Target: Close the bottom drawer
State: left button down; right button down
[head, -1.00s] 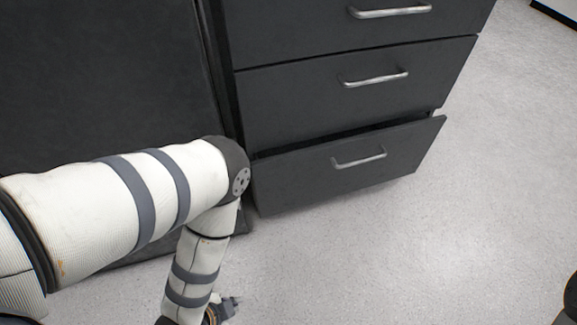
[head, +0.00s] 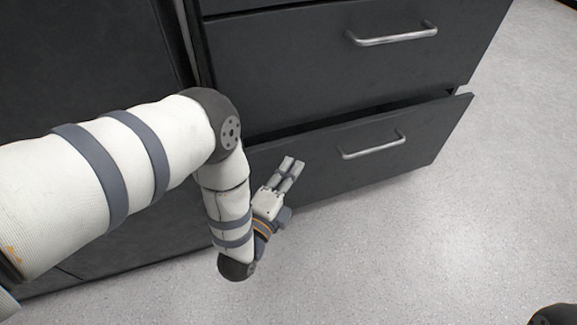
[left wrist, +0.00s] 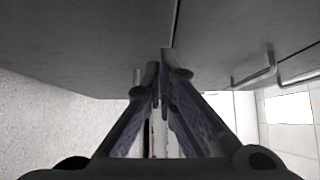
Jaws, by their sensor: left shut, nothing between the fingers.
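The bottom drawer (head: 400,165) is dark grey with a silver bar handle (head: 372,146). It stands slightly open, with a dark gap along its top edge below the drawer above. My left gripper (head: 291,163) is shut and empty, in front of the left part of the drawer front, left of the handle. Its fingers point up towards the front; I cannot tell whether they touch it. In the left wrist view the shut fingers (left wrist: 160,78) meet at the middle, below dark panels.
The drawer above (head: 340,60) is shut and has its own silver handle (head: 392,34). A dark panel (head: 80,60) stands left of the drawers.

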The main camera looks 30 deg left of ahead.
aim_at(276, 150)
pick_arm(q)
jog(key=shift+w+a, duration=0.9)
jog(key=shift+a, duration=0.05)
jog(key=w+a, duration=0.3)
jog(key=shift+w+a+b, duration=0.1)
jog(key=shift+a+b, duration=0.05)
jog(key=shift+b, duration=0.2)
jog(key=shift+r, duration=0.1)
jog(key=shift+w+a, duration=0.1)
